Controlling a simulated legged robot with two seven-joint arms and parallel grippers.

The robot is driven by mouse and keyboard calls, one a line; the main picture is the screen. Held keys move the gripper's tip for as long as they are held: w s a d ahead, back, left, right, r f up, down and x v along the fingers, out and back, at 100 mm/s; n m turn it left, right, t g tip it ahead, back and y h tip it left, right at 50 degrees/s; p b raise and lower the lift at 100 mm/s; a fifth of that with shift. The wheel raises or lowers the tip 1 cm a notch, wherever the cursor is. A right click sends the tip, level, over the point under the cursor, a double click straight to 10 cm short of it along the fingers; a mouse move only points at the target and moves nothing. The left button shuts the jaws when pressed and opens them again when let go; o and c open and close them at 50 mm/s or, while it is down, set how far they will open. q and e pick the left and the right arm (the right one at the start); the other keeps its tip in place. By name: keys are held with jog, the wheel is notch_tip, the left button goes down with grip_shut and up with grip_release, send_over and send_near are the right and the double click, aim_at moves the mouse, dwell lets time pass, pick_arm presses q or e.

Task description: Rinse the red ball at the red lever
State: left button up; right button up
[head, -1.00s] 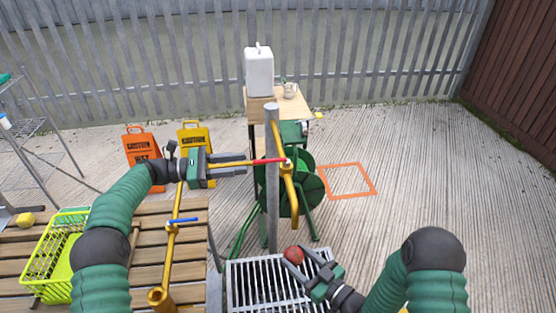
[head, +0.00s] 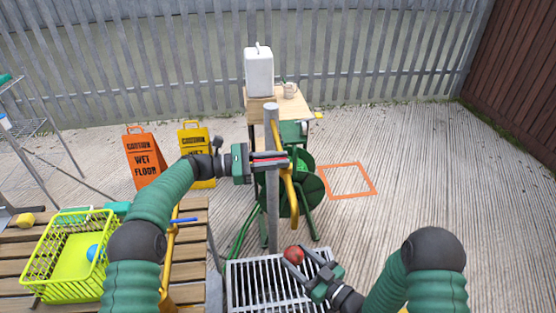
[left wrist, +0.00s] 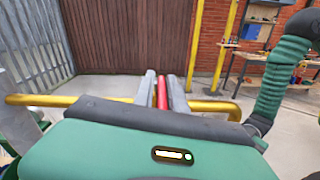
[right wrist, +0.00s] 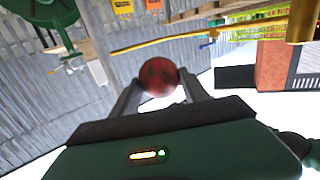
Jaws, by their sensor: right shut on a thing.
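The red ball (head: 293,255) is held between the fingertips of my right gripper (head: 298,260), above the metal grate and below the yellow spout. It also shows between both fingers in the right wrist view (right wrist: 159,76). The red lever (head: 268,160) sits near the top of the grey post (head: 272,220). My left gripper (head: 286,160) has one finger on each side of the lever. In the left wrist view the lever (left wrist: 162,93) lies between the two fingers, with narrow gaps showing. No water is visible at the spout (head: 289,195).
A blue lever (head: 184,220) is on another yellow pipe at the left. A lime basket (head: 47,262) with a blue ball (head: 92,252) stands on the slatted bench. A metal grate (head: 250,285) lies below the post. A green hose reel (head: 309,190) stands behind it.

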pick_arm(q)
grip_shut()
jog(key=shift+r, duration=0.2)
dwell(1.0)
jog(key=shift+t, duration=0.5)
jog(key=shift+s+d+n+t+y, duration=0.15)
jog(key=shift+n+t+y, duration=0.3)
jog(key=shift+n+t, duration=0.55)
jog(key=shift+s+a+n+t+y, duration=0.1)
jog(key=shift+n+t+y, duration=0.5)
jog(key=shift+t, duration=0.6)
jog(key=shift+o, duration=2.2)
grip_release()
jog(key=shift+d, duration=0.1)
jog(key=shift+f, duration=0.1)
